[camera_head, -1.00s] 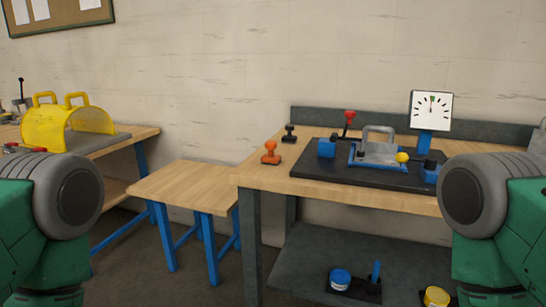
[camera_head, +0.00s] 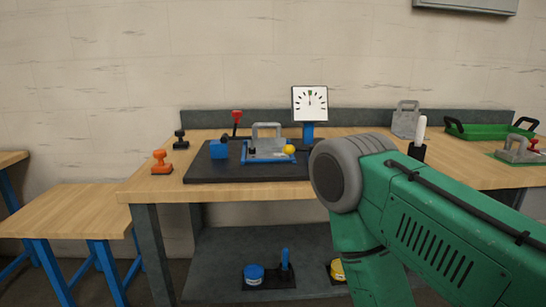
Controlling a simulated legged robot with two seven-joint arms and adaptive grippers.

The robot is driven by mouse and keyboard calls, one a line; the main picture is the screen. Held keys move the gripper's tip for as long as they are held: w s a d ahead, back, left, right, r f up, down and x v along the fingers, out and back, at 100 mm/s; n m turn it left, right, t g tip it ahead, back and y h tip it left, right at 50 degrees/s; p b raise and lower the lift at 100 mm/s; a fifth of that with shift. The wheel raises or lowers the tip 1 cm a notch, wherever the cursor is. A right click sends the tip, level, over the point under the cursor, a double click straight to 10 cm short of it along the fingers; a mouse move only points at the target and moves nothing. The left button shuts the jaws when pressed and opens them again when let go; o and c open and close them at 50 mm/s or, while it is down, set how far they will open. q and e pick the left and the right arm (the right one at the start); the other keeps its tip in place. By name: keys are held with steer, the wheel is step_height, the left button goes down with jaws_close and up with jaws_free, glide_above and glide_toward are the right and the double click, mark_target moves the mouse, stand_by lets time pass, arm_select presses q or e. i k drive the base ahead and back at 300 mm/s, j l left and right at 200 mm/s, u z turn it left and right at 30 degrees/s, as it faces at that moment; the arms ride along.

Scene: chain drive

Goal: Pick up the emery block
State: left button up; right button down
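I cannot make out for certain which thing is the emery block. Two small handled pieces stand at the left end of the workbench (camera_head: 345,139): a black one (camera_head: 180,138) at the back and an orange one (camera_head: 161,161) nearer the front edge. Neither is clearly an emery block. My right arm fills the lower right of the head view and hides part of the bench and shelf. Neither gripper shows.
A black plate (camera_head: 212,175) carries a blue-and-grey fixture (camera_head: 268,148) and a dial gauge (camera_head: 310,103). A green tray (camera_head: 478,130) stands at the right. The lower shelf (camera_head: 215,250) holds a blue tin (camera_head: 253,272). A low table (camera_head: 70,205) is at left.

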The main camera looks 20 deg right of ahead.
mark_target(162, 168)
steer(key=i+u, duration=0.35)
steer(key=i+l+u, duration=0.15)
steer(key=i+u, duration=0.25)
